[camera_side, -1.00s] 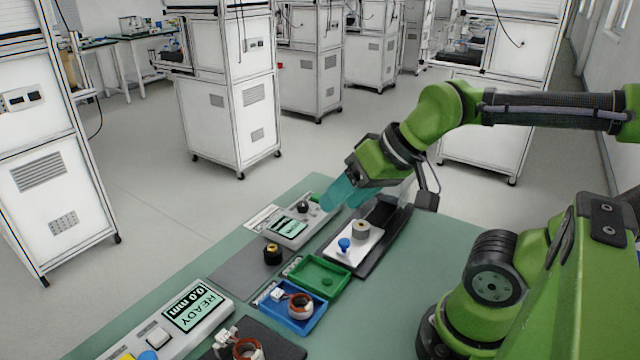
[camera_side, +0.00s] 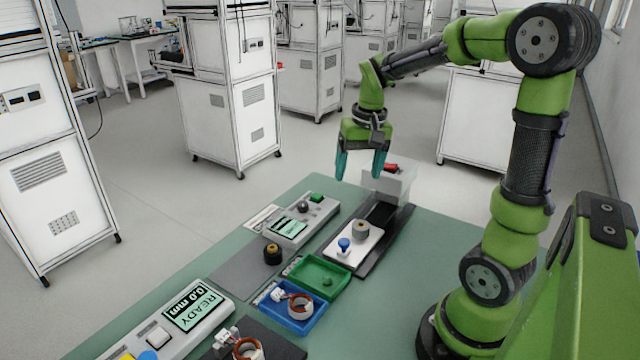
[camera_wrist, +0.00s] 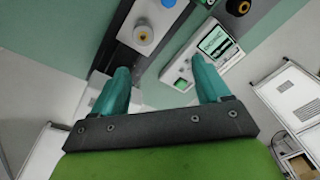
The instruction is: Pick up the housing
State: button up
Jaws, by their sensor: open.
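A short grey cylinder with a central hole, which looks to be the housing (camera_side: 360,230), stands upright on a white plate (camera_side: 341,257) on a dark rail. It also shows in the wrist view (camera_wrist: 143,38), ahead of the fingers. A blue knob (camera_side: 344,244) stands beside it on the same plate. My gripper (camera_side: 361,174) points down with its teal fingers spread and nothing between them. It hangs above the far end of the bench, apart from the housing. The wrist view shows the two fingertips (camera_wrist: 158,68) well apart.
A clear box (camera_side: 388,186) with a red part stands at the rail's far end. A grey tester (camera_side: 300,222) lies left of the rail. Green (camera_side: 318,262) and blue (camera_side: 320,309) trays and a black-yellow cylinder (camera_side: 272,254) lie nearer. The mat (camera_side: 440,250) right of the rail is clear.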

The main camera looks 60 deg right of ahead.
jog(key=d+g, duration=0.1)
jog(key=d, duration=0.3)
send_over(361, 225)
jog(key=f, duration=0.7)
jog(key=d+f, duration=0.1)
jog(key=f, duration=0.3)
jog(key=shift+w, duration=0.25)
jog(key=shift+s+a+f, duration=0.1)
jog(key=shift+a+f, duration=0.05)
jog(key=shift+f, duration=0.75)
jog(key=shift+s+a+f, duration=0.1)
jog(key=shift+a+f, duration=0.05)
jog(key=shift+f, duration=0.75)
jog(key=shift+a+f, duration=0.15)
jog(key=shift+f, duration=0.75)
jog(key=shift+c, duration=0.2)
